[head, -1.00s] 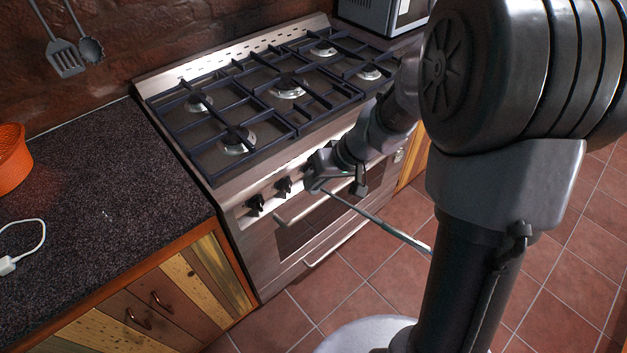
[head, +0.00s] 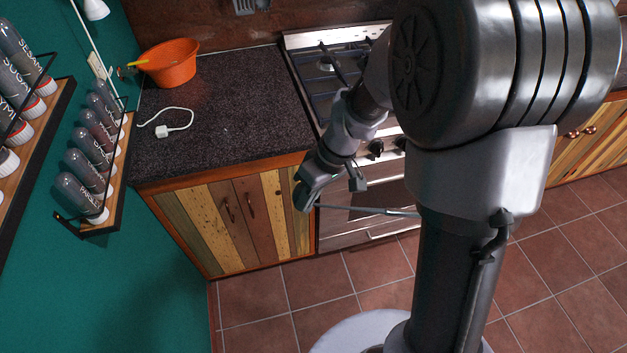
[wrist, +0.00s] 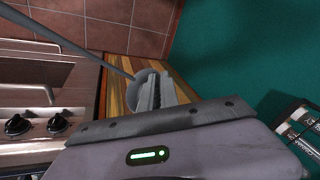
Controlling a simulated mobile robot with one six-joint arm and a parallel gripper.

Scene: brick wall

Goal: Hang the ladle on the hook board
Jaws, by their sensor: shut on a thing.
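My gripper (head: 304,194) is shut on the ladle and holds it in the air in front of the cabinet and stove. The ladle's long thin grey handle (head: 370,210) reaches right from the gripper and passes behind my own arm. In the wrist view, the fingers (wrist: 156,92) are at the ladle's round bowl (wrist: 137,88), and the handle runs to the upper left. The hook board is not visible.
The dark counter (head: 225,115) holds an orange bowl (head: 170,64) and a white cable (head: 172,130). The stove (head: 305,55) stands right of it, partly hidden by my arm. Spice racks (head: 100,205) stick out from the green wall at left. The tiled floor is clear.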

